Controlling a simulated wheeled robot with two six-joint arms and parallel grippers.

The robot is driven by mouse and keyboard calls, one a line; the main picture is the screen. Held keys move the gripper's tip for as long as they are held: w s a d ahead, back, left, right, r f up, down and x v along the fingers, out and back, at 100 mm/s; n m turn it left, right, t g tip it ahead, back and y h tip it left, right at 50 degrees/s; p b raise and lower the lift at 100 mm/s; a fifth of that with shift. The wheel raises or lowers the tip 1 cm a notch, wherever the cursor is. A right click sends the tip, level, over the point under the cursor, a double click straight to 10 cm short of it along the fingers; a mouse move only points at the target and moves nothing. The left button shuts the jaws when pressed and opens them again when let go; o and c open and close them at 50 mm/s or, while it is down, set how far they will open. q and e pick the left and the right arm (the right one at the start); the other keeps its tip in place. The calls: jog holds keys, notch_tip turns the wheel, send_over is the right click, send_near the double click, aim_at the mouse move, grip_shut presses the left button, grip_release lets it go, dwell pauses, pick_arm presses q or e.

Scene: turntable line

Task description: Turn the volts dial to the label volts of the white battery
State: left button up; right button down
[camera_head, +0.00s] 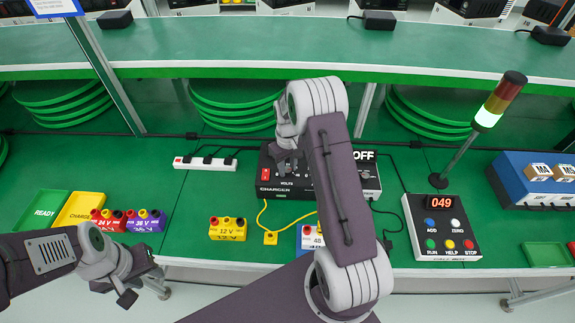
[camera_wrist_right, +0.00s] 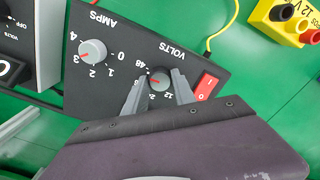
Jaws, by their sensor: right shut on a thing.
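The black charger (camera_head: 264,190) stands on the green bench, largely behind my right arm. Its volts dial (camera_wrist_right: 159,76) is a grey knob with a red mark. The mark points left in the right wrist view, near the 48 label; its exact setting is hard to read. My right gripper (camera_wrist_right: 159,90) is shut on the volts dial, one finger on each side; in the head view it (camera_head: 290,160) is over the charger. A white battery (camera_head: 308,239) marked 48 is partly hidden by my right arm. My left gripper (camera_head: 145,295) is open and empty at the bench's front edge.
The amps dial (camera_wrist_right: 92,52) and red switch (camera_wrist_right: 206,86) flank the volts dial. A yellow 12 V battery (camera_head: 227,230) stands left of a yellow cable plug (camera_head: 270,238). Red and purple batteries (camera_head: 145,221) stand further left. A control box (camera_head: 440,230) stands right.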

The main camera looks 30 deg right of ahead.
aim_at(288, 170)
jog(key=shift+m, duration=1.2)
jog(key=shift+p, duration=0.3)
jog(key=c, duration=1)
grip_release()
jog(key=shift+c, duration=0.2)
jog(key=shift+r, duration=0.1)
notch_tip(288, 170, up, 9)
jog(key=shift+b, duration=0.3)
